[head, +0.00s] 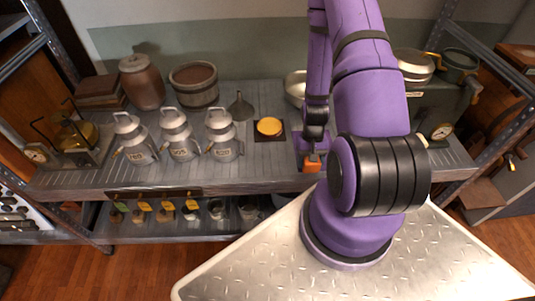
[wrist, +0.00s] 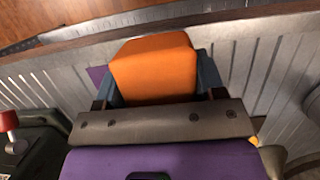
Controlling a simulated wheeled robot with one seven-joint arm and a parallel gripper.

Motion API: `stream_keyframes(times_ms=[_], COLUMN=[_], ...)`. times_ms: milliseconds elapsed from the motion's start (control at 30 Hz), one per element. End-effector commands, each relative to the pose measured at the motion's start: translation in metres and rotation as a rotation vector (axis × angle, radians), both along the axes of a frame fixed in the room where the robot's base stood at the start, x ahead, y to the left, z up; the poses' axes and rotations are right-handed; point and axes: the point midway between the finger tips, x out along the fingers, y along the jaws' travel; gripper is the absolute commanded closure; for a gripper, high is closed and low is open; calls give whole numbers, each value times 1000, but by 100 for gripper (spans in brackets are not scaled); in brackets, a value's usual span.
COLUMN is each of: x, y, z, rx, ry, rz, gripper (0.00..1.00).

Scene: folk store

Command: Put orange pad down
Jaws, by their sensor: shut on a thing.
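The orange pad (head: 312,167) is a small block at the shelf's front edge in the head view. In the wrist view the orange pad (wrist: 155,62) fills the space between the two fingers. My gripper (head: 313,155) points down and is shut on it; its dark fingers (wrist: 156,85) show at both sides of the pad. A purple patch (head: 299,144) lies on the grey shelf around and behind the pad, and its corner (wrist: 97,74) shows left of the pad in the wrist view. I cannot tell whether the pad touches the surface.
A dark square with a yellow-orange disc (head: 269,127) lies left of my gripper. Several metal cans (head: 179,136) stand farther left, with a funnel (head: 240,107) and a wooden tub (head: 195,84) behind. A silver bowl (head: 295,86) sits behind my arm. A scale (head: 441,132) stands right.

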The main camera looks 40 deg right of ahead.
Motion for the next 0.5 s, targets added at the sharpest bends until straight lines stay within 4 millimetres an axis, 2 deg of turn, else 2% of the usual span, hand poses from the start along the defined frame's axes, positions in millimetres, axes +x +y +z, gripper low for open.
stream_keyframes(times_ms=[500], x=[103], y=[49], z=[-10], rx=[-1], ry=[-2], rz=[1], gripper=[59])
